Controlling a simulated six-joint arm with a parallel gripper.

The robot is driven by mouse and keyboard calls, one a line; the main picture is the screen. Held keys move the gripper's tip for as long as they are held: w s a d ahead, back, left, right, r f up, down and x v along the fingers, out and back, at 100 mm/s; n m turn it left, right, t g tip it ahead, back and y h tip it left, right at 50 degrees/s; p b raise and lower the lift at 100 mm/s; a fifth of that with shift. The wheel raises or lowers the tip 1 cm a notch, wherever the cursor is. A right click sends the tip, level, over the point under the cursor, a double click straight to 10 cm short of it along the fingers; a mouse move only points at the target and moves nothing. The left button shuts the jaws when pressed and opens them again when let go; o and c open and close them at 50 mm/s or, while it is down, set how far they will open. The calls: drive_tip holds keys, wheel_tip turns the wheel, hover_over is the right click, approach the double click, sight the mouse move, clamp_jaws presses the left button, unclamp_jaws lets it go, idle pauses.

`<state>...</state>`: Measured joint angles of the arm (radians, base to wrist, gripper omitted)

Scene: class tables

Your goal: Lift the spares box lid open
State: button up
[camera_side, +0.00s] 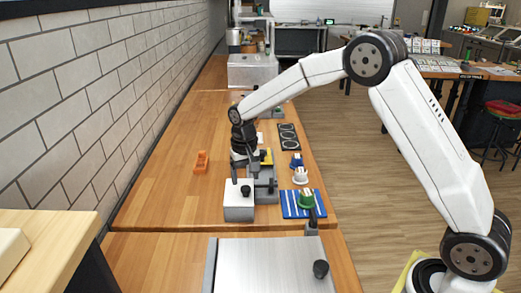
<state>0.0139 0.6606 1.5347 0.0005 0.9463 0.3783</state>
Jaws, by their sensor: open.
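A broad, flat grey metal lid (268,262) with a black knob (320,269) at its right lies level in the foreground. A small pale box (239,208) with a black knob (246,191) on top stands farther back on the wooden table. No label is readable, so I cannot tell which of the two is the spares box. My gripper (253,168) is open and points down just behind the small box, over a grey fixture (266,186). It is well away from the broad lid. The fingertips are small and partly lost among dark parts there.
A blue striped mat (290,205) holds a green knob-like piece (306,197). A white piece (300,175) and a blue piece (296,160) stand behind it. An orange block (201,162) is at left. A brick wall bounds the left; table (160,205) is clear there.

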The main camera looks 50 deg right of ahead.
sight(246, 187)
drive_tip(key=shift+f, duration=2.25)
clamp_jaws()
